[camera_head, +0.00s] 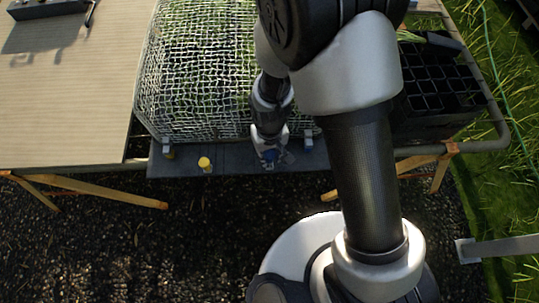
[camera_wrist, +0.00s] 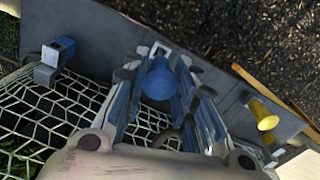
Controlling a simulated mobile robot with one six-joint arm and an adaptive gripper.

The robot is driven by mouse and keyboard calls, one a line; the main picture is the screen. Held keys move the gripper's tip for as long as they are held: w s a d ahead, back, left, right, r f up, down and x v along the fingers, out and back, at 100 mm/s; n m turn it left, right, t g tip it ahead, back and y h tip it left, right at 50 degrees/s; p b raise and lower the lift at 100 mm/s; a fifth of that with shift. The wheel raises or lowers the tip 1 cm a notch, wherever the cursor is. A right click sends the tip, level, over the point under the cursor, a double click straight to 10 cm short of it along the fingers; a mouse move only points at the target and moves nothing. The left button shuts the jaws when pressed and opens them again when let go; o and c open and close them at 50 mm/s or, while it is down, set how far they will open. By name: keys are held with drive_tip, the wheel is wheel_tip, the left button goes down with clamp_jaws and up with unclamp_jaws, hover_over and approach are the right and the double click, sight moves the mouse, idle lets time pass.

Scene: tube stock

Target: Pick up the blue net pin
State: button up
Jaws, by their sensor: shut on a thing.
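The blue net pin shows a round blue head (camera_wrist: 158,82) between the fingers of my gripper (camera_wrist: 162,62) in the wrist view. My gripper is shut on it. In the head view my gripper (camera_head: 271,158) is over the dark ledge in front of the net, and a bit of the blue pin (camera_head: 270,155) shows at its fingers. The lower part of the pin is hidden by the fingers, and I cannot tell whether it is clear of the ledge.
A yellow pin (camera_head: 204,163) stands on the dark ledge (camera_head: 177,168) to the left; it also shows in the wrist view (camera_wrist: 262,112). A blue-grey clip (camera_wrist: 52,58) sits at the net edge. The white net (camera_head: 195,75) arches behind. A black cell tray (camera_head: 435,85) is at right.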

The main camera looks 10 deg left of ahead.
wheel_tip(320, 180, up, 16)
drive_tip(key=p, duration=0.5)
drive_tip(key=shift+w+d+r, duration=0.1)
